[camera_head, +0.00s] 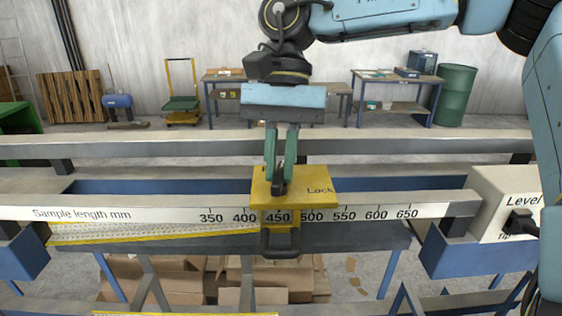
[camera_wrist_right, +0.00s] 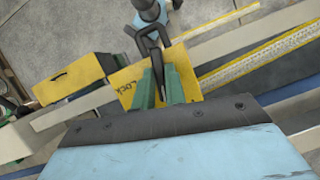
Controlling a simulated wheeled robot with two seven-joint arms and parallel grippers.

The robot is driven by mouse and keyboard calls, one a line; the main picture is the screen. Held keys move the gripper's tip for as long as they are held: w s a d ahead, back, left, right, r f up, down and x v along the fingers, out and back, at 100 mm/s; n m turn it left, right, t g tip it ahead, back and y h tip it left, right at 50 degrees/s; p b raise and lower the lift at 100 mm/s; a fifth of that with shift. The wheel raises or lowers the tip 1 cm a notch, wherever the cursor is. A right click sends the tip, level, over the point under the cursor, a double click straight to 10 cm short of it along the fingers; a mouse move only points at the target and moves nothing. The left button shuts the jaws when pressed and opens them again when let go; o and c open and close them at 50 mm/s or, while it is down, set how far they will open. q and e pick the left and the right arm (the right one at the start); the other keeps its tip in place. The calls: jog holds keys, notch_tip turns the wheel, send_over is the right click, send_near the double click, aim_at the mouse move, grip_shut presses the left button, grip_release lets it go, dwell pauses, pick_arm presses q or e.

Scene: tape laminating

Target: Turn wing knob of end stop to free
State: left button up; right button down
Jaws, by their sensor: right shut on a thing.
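The end stop (camera_head: 317,183) is a yellow block marked "Lock" on the scale rail, near the 450 mark in the head view. A dark handle hangs at its front. The wing knob (camera_head: 280,188) is a small dark piece on top, mostly hidden by the green fingers. My right gripper (camera_head: 281,172) points down from above and is shut on the wing knob. In the right wrist view the gripper (camera_wrist_right: 164,82) reaches the yellow end stop (camera_wrist_right: 188,68), with the dark loop handle beyond. My left gripper is not in view.
The scale rail (camera_head: 150,213) runs across the bench, marked "Sample length mm". A white box marked "Level" (camera_head: 492,190) with a black knob stands at the right. A yellow-edged strip (camera_head: 150,233) lies below the rail on the left. Cardboard boxes (camera_head: 170,280) lie underneath.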

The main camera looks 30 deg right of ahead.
jog(key=shift+w+n+h, duration=0.1)
jog(key=shift+n+h, duration=0.3)
jog(key=shift+n, duration=0.7)
jog(key=c, duration=1.4)
grip_release()
jog(key=shift+c, duration=0.2)
jog(key=v, duration=1.3)
jog(key=shift+w, duration=0.25)
